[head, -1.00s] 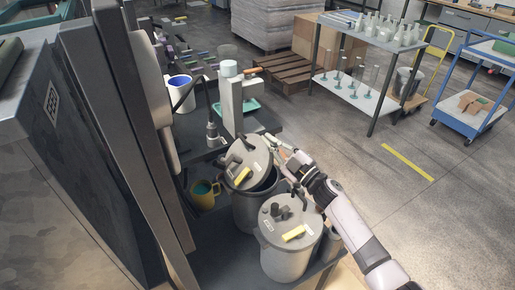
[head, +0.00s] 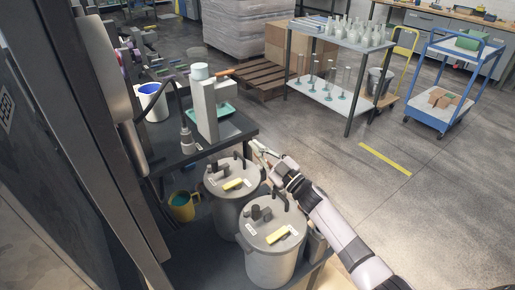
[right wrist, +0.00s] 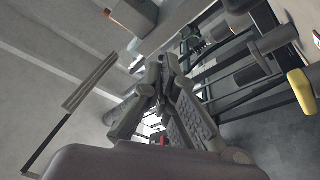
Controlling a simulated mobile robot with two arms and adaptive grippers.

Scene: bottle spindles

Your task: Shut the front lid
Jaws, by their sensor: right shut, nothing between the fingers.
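Two grey cylindrical pots stand side by side on a low dark shelf. The farther pot (head: 226,212) has its round lid (head: 231,177) lying flat over its mouth, with a yellow block and dark fittings on top. The nearer pot (head: 270,262) also has a flat lid (head: 268,222) on it, with a yellow block. My right gripper (head: 260,150) is just beyond the farther lid's right edge; I cannot tell if it touches. In the right wrist view its fingers (right wrist: 165,68) are together and empty. My left gripper is out of view.
A yellow mug (head: 183,208) stands left of the pots. Behind are a dark table (head: 240,125) with a white-and-blue container (head: 152,103) and a pale upright stand (head: 205,108).

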